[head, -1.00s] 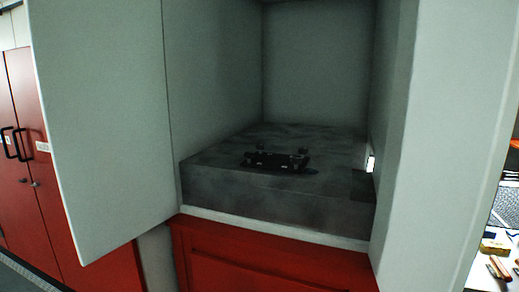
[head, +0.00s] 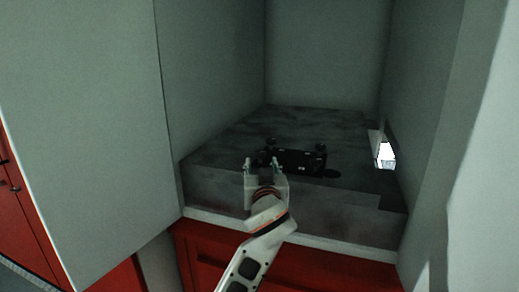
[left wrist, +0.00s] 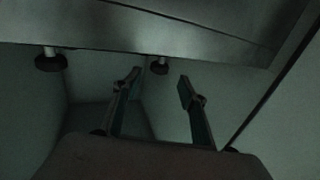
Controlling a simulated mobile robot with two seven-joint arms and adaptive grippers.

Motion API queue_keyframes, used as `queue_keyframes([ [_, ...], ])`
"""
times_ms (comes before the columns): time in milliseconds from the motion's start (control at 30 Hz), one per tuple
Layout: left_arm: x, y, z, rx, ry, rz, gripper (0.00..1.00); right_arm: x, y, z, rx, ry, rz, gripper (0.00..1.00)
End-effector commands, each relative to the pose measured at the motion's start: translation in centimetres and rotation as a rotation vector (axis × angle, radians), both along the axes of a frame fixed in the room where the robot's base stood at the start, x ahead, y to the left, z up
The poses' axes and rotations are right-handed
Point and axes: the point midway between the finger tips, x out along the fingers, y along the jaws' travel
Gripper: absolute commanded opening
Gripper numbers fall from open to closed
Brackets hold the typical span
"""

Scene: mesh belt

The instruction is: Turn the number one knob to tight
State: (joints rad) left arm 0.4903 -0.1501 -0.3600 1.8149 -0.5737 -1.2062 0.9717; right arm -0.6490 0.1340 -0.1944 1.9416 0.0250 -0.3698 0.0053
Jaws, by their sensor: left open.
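A small black device with several round knobs (head: 298,160) lies on the dark stone-like block inside the open cabinet. No number or tight mark is legible, so I cannot tell which knob is number one. My left gripper (head: 261,161) is open at the device's left front, its fingers pointing toward it, and hides part of its left end. In the left wrist view, two dark round knobs on short stems, one at left (left wrist: 50,61) and one near the middle (left wrist: 160,66), show beyond the open fingers (left wrist: 159,78). The middle knob appears between the fingertips. Contact cannot be told.
The grey block (head: 225,148) fills the cabinet floor, with bare room behind the device. Pale cabinet walls (head: 215,80) stand close on both sides, and an open door (head: 80,110) is at left. A bright opening (head: 386,153) is in the right wall.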

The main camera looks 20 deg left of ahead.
Motion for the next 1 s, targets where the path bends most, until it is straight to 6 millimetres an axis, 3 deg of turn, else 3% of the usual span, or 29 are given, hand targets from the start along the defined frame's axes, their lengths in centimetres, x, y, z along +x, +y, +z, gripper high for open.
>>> queue_keyframes([
  [167,0.9,0.2,0.4,0.000,-0.004,0.002,0.42,0.2,0.2,0.5,0.003,-0.005,0.001,0.40],
  [600,6.5,2.4,0.4,0.000,-0.004,0.002,0.42,-1.1,-0.9,-0.5,-0.015,0.039,-0.014,0.40],
  [1000,7.3,2.7,0.2,-0.002,-0.003,0.002,0.42,-1.0,-1.2,-0.4,-0.012,0.039,-0.029,0.40],
])
